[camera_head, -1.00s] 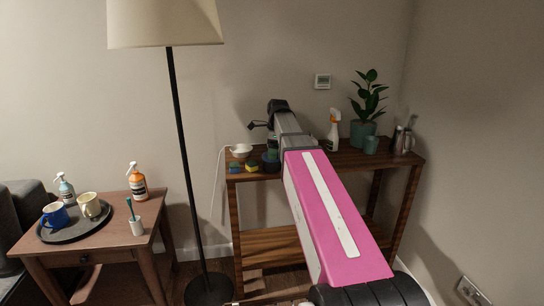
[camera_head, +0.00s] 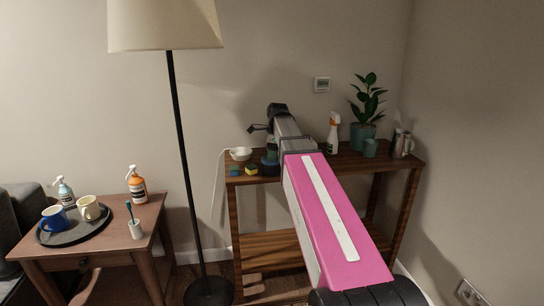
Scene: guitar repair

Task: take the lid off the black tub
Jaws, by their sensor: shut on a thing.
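The black tub (camera_head: 270,168) is a small dark shape at the left part of the wooden shelf top, just left of my arm. My gripper (camera_head: 272,147) is above it at the end of my pink and grey arm, small and partly hidden by the wrist. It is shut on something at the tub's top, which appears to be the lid. The lid's outline is too small and dark to make out, and I cannot tell whether it is touching the tub or apart from it.
A white bowl (camera_head: 240,154), a blue block (camera_head: 234,170) and a yellow block (camera_head: 251,170) sit close left of the tub. A floor lamp (camera_head: 178,150) stands left of the shelf.

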